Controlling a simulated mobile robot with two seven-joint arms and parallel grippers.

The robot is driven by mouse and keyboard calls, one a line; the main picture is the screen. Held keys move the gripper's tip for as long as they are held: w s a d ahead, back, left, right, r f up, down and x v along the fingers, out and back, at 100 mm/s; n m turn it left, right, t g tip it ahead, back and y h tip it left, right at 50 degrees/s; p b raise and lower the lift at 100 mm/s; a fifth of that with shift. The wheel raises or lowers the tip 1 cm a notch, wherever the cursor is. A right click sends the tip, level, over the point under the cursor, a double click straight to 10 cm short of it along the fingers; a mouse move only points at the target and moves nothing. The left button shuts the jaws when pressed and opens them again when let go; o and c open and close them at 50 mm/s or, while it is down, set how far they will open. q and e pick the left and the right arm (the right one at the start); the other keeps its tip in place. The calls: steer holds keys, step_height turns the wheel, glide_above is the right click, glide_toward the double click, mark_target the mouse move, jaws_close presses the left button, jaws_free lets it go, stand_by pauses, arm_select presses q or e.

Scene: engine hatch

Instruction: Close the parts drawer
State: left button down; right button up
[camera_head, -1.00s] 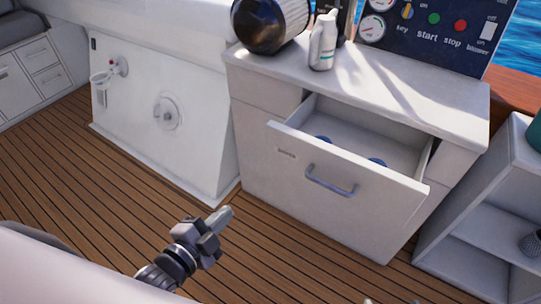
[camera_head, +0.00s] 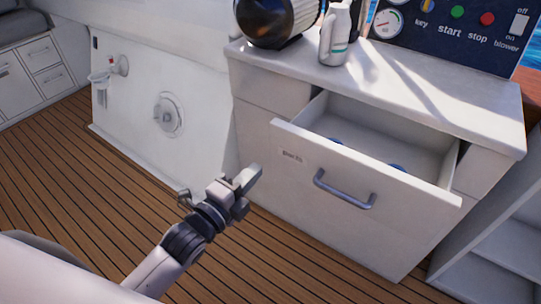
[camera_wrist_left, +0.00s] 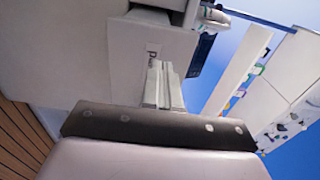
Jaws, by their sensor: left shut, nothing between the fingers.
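The parts drawer (camera_head: 345,220) stands pulled out of the white cabinet, its inside showing with blue round items (camera_head: 397,168) partly hidden behind the front panel. A blue-grey handle (camera_head: 344,193) and a small label (camera_head: 292,156) are on its front. My left gripper (camera_head: 254,174) is shut and empty, in front of the cabinet, to the left of the drawer front. In the left wrist view, the shut fingers (camera_wrist_left: 163,85) point toward the labelled front (camera_wrist_left: 153,52). I cannot tell whether they touch it. My right gripper is not in view.
A white bottle (camera_head: 336,36) and a dark round machine (camera_head: 270,20) stand on the countertop (camera_head: 400,85). An engine panel (camera_head: 450,30) is behind. Open shelves (camera_head: 495,250) stand at the right. The plank floor (camera_head: 60,180) in front is clear.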

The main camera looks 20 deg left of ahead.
mark_target(278, 147)
arm_select(q)
steer(key=b+x, duration=0.1)
steer(key=x, duration=0.5)
steer(key=shift+w+d, duration=0.2)
steer(key=shift+w, duration=0.45)
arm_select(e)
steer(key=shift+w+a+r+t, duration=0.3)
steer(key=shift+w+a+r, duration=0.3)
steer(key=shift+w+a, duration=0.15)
arm_select(q)
steer(key=shift+w, duration=0.1)
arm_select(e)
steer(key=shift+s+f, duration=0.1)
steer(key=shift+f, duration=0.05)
